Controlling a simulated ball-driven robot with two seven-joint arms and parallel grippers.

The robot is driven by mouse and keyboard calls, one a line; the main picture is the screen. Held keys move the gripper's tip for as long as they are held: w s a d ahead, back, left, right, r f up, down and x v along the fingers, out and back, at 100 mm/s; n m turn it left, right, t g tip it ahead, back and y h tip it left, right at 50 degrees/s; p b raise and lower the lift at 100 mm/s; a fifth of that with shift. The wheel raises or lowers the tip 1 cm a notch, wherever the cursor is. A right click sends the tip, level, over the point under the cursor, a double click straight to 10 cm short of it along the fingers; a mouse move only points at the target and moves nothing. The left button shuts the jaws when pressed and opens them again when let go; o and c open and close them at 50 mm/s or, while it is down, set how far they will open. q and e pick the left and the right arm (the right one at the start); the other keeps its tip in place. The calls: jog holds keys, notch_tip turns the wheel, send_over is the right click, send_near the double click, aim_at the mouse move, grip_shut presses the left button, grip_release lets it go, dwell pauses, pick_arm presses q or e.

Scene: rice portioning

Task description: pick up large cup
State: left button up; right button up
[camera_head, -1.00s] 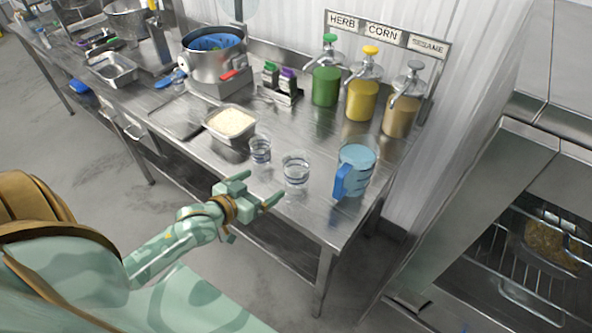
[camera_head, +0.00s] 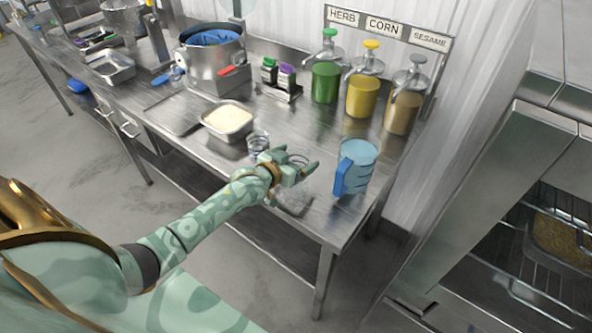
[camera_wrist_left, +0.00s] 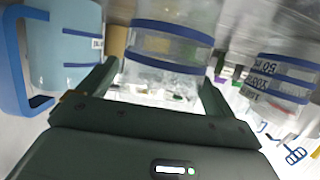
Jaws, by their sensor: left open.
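The large clear cup (camera_head: 298,160) stands near the table's front edge, mostly hidden behind my left gripper (camera_head: 295,160) in the head view. In the left wrist view the large cup (camera_wrist_left: 168,45), clear with blue bands, is straight ahead, between the two fingers of my left gripper (camera_wrist_left: 158,80). The gripper is open, with a finger on either side of the cup; I cannot tell whether they touch it. A smaller clear cup (camera_head: 258,143) stands just left; it shows at right in the wrist view (camera_wrist_left: 278,80). My right gripper is not in view.
A blue measuring jug (camera_head: 358,165) stands close to the right of the large cup, and at left in the wrist view (camera_wrist_left: 70,45). A metal pan of rice (camera_head: 228,121) is behind left. Green, yellow and tan dispensers (camera_head: 362,95) stand at the back.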

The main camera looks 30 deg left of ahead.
pick_arm(q)
jog(key=shift+r, duration=0.1)
jog(key=shift+s, duration=0.1)
jog(key=c, duration=1.1)
jog(key=shift+o, duration=0.2)
